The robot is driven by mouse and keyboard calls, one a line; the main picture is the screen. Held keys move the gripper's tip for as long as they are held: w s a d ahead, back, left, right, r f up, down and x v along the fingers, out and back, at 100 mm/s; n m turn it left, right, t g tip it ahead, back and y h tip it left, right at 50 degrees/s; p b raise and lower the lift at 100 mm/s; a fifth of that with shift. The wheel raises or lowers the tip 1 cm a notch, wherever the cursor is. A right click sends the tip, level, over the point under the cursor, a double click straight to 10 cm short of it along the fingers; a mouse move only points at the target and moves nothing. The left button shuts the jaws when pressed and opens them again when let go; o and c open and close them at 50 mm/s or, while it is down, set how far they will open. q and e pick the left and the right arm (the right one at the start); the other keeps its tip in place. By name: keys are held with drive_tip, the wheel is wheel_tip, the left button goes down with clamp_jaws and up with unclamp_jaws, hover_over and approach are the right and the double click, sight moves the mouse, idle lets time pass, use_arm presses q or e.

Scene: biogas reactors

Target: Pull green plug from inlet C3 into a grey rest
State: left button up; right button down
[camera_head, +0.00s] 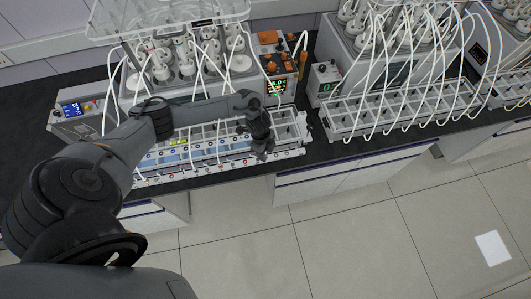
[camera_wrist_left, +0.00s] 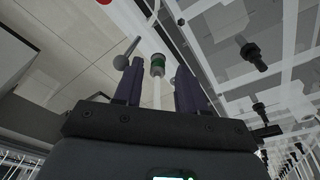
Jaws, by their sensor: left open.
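In the left wrist view a plug with a green band (camera_wrist_left: 157,64) sits at the end of a white tube. It shows between the two fingers of my left gripper (camera_wrist_left: 157,80), which is open, with gaps on both sides. Whether the plug is seated in an inlet cannot be told. In the head view my left gripper (camera_head: 262,148) points down over the front right part of the white rack (camera_head: 288,124). It hides what is under it, and the green plug and inlet C3 cannot be made out there. My right gripper is not in view.
Bottle reactors (camera_head: 185,60) stand behind the rack, beside a control unit with orange parts (camera_head: 275,62). A second rack (camera_head: 385,110) with many looping white tubes stands to the right. In the wrist view, black fittings (camera_wrist_left: 254,54) lie to the right of the fingers.

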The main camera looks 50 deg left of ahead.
use_arm(q)
wheel_tip(320, 180, up, 10)
drive_tip(key=a, duration=0.2)
drive_tip(key=s+d+f+g+h+p, duration=0.1)
drive_tip(key=s+d+f, duration=0.3)
drive_tip(key=s+d, duration=0.3)
drive_tip(key=s+d+f+g+h+p, duration=0.1)
drive_tip(key=s+d+f+g, duration=0.1)
drive_tip(key=s+d+f, duration=0.35)
drive_tip(key=s+d+r+n+t+h+p, duration=0.1)
drive_tip(key=s+d+r+t+h, duration=0.15)
drive_tip(key=d, duration=0.65)
drive_tip(key=s+d+r+t+h+p, duration=0.1)
drive_tip(key=s+d+r+p, duration=0.2)
drive_tip(key=d, duration=0.6)
wheel_tip(320, 180, up, 7)
drive_tip(key=w+d+n+t+y, duration=0.1)
drive_tip(key=w+d+n+t, duration=0.15)
drive_tip(key=n, duration=0.25)
drive_tip(key=a+r+n+y, duration=0.3)
drive_tip(key=a+r, duration=0.2)
drive_tip(key=a, duration=0.2)
drive_tip(key=s+a+r+n+y, duration=0.1)
drive_tip(key=a+r+n+y, duration=0.2)
drive_tip(key=a+r, duration=0.2)
drive_tip(key=shift+a+p, duration=0.4)
drive_tip(key=shift+a, duration=1.15)
